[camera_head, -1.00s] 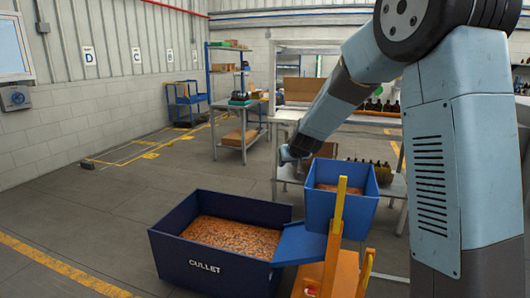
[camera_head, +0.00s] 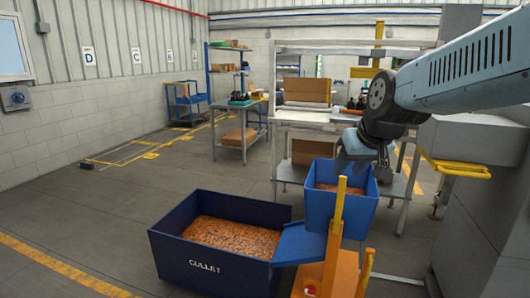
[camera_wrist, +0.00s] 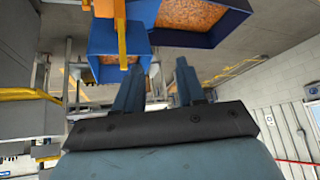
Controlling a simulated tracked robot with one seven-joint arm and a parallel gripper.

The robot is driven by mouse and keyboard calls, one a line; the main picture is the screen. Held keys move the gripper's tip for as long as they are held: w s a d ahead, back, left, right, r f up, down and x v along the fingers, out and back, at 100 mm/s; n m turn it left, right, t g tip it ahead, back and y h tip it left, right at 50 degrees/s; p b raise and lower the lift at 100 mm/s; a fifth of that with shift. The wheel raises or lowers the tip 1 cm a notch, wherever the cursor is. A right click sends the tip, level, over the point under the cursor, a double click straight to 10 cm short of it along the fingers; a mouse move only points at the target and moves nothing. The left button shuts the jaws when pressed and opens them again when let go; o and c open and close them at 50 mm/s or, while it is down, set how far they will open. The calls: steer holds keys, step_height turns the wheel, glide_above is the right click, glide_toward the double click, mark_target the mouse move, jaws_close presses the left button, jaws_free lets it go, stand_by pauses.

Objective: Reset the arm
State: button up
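My gripper (camera_wrist: 158,85) shows in the wrist view with its two blue-grey fingers apart and nothing between them. In the head view my gripper (camera_head: 358,160) hangs at the end of my arm, over or just behind the small blue bin (camera_head: 320,212); the exact gap is hard to tell. The bin holds amber bits, and it also shows in the wrist view (camera_wrist: 104,44). No amber bottle is in the gripper.
A large dark blue box marked CULLET (camera_head: 205,265) stands on the floor, filled with amber bits. An orange stand (camera_head: 335,270) is in front of the small bin. A workbench (camera_head: 300,118) with cardboard boxes stands behind.

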steer(key=s+d+f+m+g+h, duration=0.1)
steer(key=s+d, duration=0.3)
steer(key=s, duration=0.9)
steer(key=shift+s+d+f, duration=0.15)
steer(key=shift+s+f, duration=0.15)
steer(key=shift+s, duration=0.05)
